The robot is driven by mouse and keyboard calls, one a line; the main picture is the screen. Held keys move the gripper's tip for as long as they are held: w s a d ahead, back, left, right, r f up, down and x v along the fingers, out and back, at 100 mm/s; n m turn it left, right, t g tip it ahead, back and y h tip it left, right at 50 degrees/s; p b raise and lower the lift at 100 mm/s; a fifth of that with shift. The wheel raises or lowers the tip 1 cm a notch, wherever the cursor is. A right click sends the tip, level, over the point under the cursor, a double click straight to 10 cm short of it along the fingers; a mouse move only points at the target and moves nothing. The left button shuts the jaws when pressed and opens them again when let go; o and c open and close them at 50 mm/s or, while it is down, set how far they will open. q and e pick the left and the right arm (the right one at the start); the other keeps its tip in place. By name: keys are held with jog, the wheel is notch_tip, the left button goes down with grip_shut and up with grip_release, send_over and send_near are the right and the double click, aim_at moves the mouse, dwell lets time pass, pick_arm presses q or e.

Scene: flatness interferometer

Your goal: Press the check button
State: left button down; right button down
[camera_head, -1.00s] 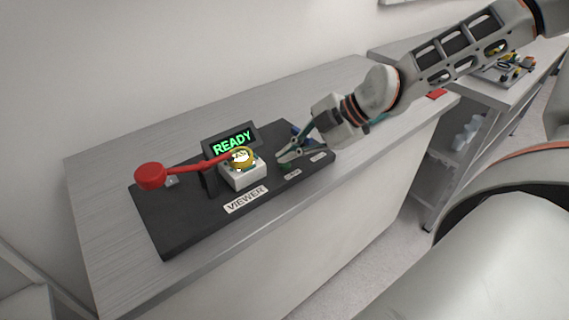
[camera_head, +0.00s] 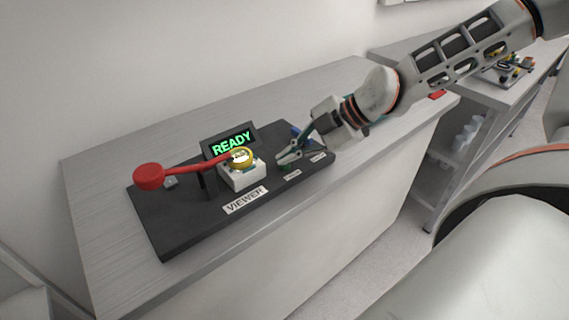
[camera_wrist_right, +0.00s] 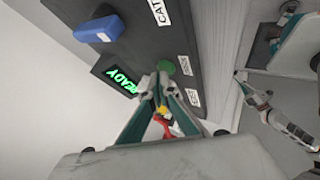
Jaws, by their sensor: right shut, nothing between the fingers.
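A green round button (camera_wrist_right: 167,68) sits on the black base plate (camera_head: 180,232), beside a small white label (camera_wrist_right: 186,65) whose text is too small to read surely. In the head view the button is mostly hidden by my right gripper (camera_head: 281,161). The gripper is shut and empty, its fingertips low over the plate close to the button. In the wrist view the fingertips (camera_wrist_right: 158,78) appear right beside the button; I cannot tell whether they touch it. A lit green READY display (camera_head: 231,145) stands at the back of the plate.
A red-knobbed lever (camera_head: 149,176) reaches left from a white block (camera_head: 242,178) with a yellow ring on top, behind the VIEWER label (camera_head: 245,200). A blue piece (camera_wrist_right: 100,29) stands farther right on the plate. The grey tabletop (camera_head: 110,150) is clear around the plate.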

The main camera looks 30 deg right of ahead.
aim_at(288, 165)
jog(key=shift+f, duration=0.15)
dwell(0.4)
jog(key=shift+r, duration=0.85)
jog(key=shift+p, duration=0.3)
jog(key=shift+r+p, duration=1.2)
jog(key=shift+r, duration=1.35)
jog(key=shift+f, duration=0.1)
